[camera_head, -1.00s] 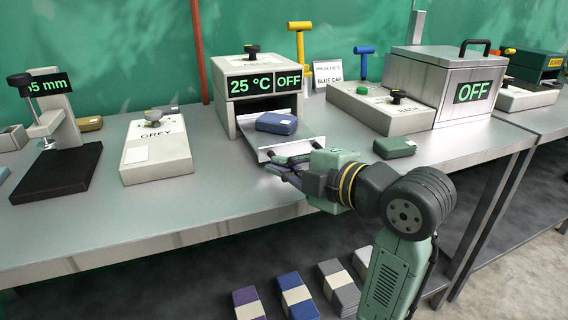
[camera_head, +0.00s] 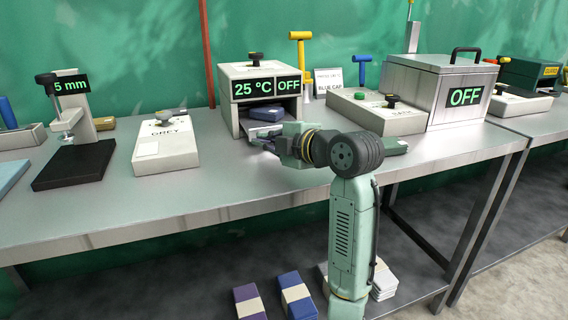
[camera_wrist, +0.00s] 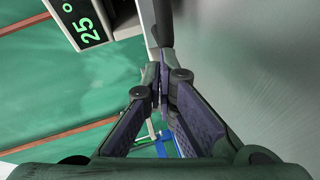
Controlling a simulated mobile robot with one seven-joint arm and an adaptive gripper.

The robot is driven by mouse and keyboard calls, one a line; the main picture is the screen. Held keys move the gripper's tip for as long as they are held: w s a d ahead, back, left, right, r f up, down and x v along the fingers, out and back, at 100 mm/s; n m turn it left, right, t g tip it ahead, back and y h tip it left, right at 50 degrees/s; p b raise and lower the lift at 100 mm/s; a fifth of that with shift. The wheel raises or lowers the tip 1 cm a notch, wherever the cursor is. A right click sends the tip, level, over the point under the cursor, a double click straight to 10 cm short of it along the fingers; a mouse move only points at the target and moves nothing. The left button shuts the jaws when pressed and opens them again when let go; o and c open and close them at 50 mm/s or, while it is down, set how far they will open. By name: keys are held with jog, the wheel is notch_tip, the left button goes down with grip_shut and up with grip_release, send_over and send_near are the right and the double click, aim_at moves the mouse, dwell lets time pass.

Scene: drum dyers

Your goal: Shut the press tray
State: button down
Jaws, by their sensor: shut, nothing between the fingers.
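The press (camera_head: 230,72) is a pale box showing "25 °C" and "OFF", near the back middle of the bench. Its tray (camera_head: 256,128) sits mostly inside the opening, with the front end still showing. In the wrist view the fingertips (camera_wrist: 160,92) are together, close to a dark bar (camera_wrist: 163,25) that may be the tray handle. My gripper hides part of the tray front, and I cannot tell whether they touch.
A grey-labelled pale box (camera_head: 166,145) stands left of the press. A pale box (camera_head: 375,110) with a knob and a steel tank (camera_head: 432,85) stand to the right. The bench front (camera_head: 150,205) is clear.

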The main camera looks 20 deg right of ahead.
aim_at(257, 128)
jog(key=w, duration=0.8)
jog(key=shift+a, duration=0.1)
jog(key=shift+s+a+p, duration=0.1)
jog(key=shift+p, duration=0.2)
